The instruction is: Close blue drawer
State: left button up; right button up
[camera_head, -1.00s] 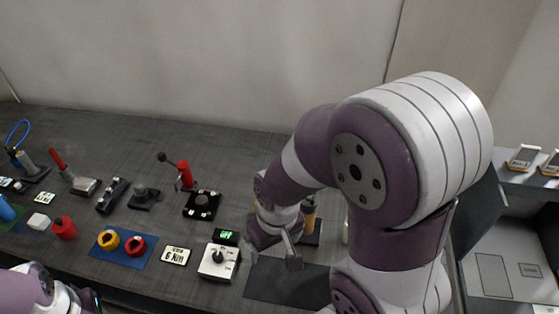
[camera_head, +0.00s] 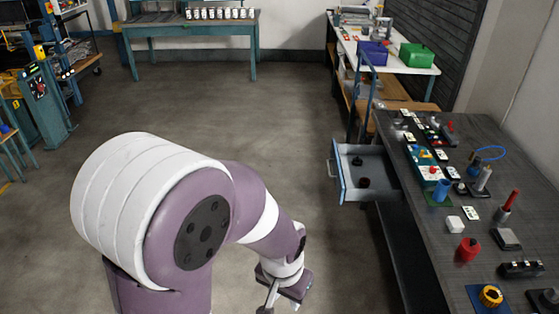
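The blue drawer (camera_head: 339,174) stands pulled out from the left side of the long grey workbench on the right. Its pale blue front faces left, and dark round objects (camera_head: 359,176) lie inside. My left arm comes in from the lower left. My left gripper (camera_head: 283,297) is low at the bottom centre, pointing down, in front of the drawer in the picture and apart from it. Its fingertips are partly cut off, so its opening is unclear. My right gripper is out of view.
The workbench (camera_head: 470,226) carries tools, a red pot (camera_head: 467,249) and a yellow ring (camera_head: 490,296). Beyond the drawer stands a blue-framed trolley (camera_head: 366,85) and a table with purple (camera_head: 372,53) and green (camera_head: 417,56) bins. Open floor (camera_head: 230,110) lies left of the drawer.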

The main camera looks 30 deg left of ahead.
aim_at(385, 185)
jog(key=i+j+u, duration=0.1)
jog(key=j+u, duration=0.3)
jog(key=j, duration=0.25)
jog(key=i+j+z, duration=0.35)
jog(key=i+j, duration=0.5)
jog(key=i, duration=0.3)
jog(key=i+j+z, duration=0.35)
jog(key=i+j, duration=0.65)
jog(key=j, duration=0.15)
